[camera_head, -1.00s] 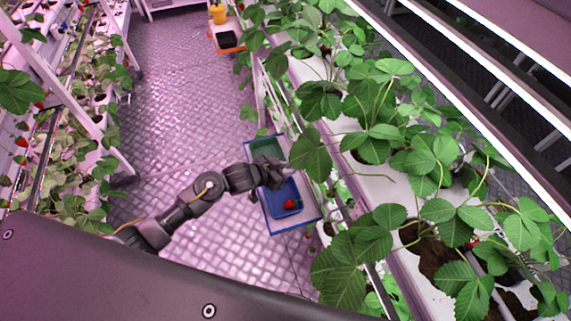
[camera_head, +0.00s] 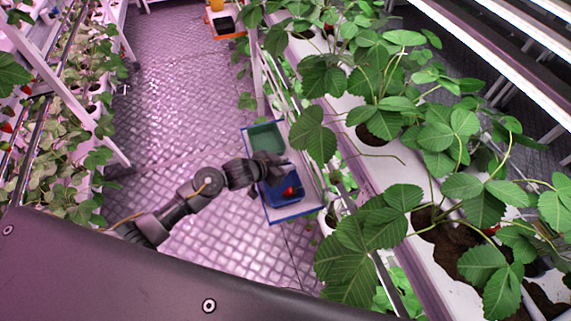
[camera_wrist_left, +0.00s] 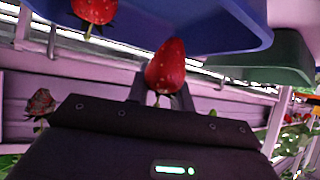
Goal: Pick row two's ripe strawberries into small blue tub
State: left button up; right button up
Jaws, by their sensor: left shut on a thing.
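The small blue tub (camera_head: 284,214) sits in a blue-rimmed tray beside the right rack, nearer me than the green tub (camera_head: 267,138). My left gripper (camera_head: 282,170) is above the blue tub's far side. In the left wrist view its fingers (camera_wrist_left: 160,92) are shut on a red strawberry (camera_wrist_left: 165,67), close to the blue tub's wall (camera_wrist_left: 215,25). Another red strawberry (camera_wrist_left: 92,10) shows against that wall; I cannot tell whether it touches it. In the head view a red strawberry (camera_head: 290,192) shows over the blue tub; which one is unclear. My right gripper is out of view.
Leafy plants (camera_head: 400,120) fill the white right rack (camera_head: 385,175) and overhang the tray's side. Another planted rack (camera_head: 75,90) stands at left. The tiled floor (camera_head: 180,100) between them is open. An orange tray (camera_head: 228,36) lies at the far end.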

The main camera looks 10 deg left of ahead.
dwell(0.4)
pick_arm(q)
jog(key=shift+o, duration=1.4)
jog(key=o, duration=1.2)
jog(key=shift+o, duration=0.2)
jog(key=shift+r, duration=0.1)
notch_tip(320, 180, up, 7)
jog(key=p, duration=0.7)
jog(key=shift+p, duration=0.4)
